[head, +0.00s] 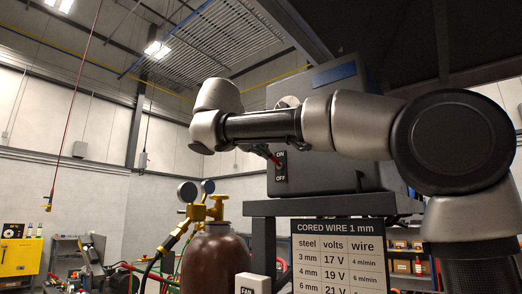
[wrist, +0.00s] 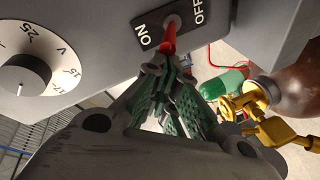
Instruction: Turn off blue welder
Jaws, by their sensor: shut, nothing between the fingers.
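The welder (head: 335,140) is a grey box with a blue stripe on its upper front, standing on a dark stand. Its switch plate (head: 281,172) has ON at the top and OFF at the bottom, with a red lever between. In the wrist view the red lever (wrist: 169,38) sticks out from the plate (wrist: 152,36) towards my gripper (wrist: 166,72). My gripper is shut and empty, its fingertips close to the lever's free end. I cannot tell whether they touch. The lever's exact tilt is hard to judge. In the head view my arm partly hides the gripper.
A voltage dial (wrist: 24,72) is beside the switch. A brown gas cylinder (head: 215,262) with yellow valve and gauges (head: 196,212) stands left of the stand. A cored wire sign (head: 339,254) hangs below the welder. A yellow cabinet (head: 20,262) is far left.

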